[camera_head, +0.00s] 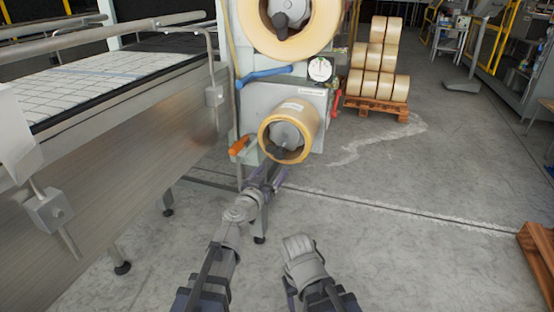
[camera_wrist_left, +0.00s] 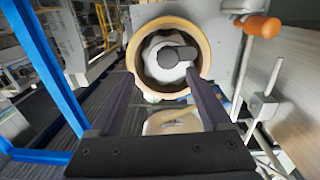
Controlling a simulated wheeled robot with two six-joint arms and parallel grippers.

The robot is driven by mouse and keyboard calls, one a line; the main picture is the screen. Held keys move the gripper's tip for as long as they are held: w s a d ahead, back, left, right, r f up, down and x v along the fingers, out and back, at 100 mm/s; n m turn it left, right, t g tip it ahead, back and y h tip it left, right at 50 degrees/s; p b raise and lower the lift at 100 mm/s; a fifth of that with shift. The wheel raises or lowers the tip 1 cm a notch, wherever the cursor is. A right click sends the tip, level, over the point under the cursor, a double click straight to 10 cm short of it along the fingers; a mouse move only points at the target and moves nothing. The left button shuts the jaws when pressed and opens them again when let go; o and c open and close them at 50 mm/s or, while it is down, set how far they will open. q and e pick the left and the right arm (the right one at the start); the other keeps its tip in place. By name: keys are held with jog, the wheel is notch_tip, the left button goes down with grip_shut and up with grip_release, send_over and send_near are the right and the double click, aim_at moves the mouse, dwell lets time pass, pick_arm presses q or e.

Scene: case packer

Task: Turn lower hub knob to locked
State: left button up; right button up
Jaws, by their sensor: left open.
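The lower hub knob (camera_head: 279,152) is a dark bar-shaped grip on the grey hub inside the lower tan tape roll (camera_head: 308,120). In the left wrist view the knob (camera_wrist_left: 178,56) lies roughly level, its rounded end to the left. My left gripper (camera_head: 271,176) is open, just in front of and below the lower roll. In the left wrist view its two dark fingers (camera_wrist_left: 160,88) are spread, with the hub beyond and between their tips. The knob appears apart from both fingers. My right arm shows low in the head view, but no fingers of it can be made out.
A larger upper roll (camera_head: 325,30) hangs above. An orange handle (camera_head: 239,145) is left of the lower roll, and a red handle (camera_head: 336,104) right. A conveyor (camera_head: 120,150) fills the left side.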

aim_at(278, 155)
pick_arm(q)
jog(key=shift+n+t+y, duration=0.3)
jog(key=shift+y, duration=0.1)
jog(key=shift+a+x, duration=0.2)
jog(key=shift+x, duration=1.85)
jog(key=shift+a+x, duration=0.2)
jog(key=shift+x, duration=1.85)
jog(key=shift+w+r, duration=0.1)
grip_shut()
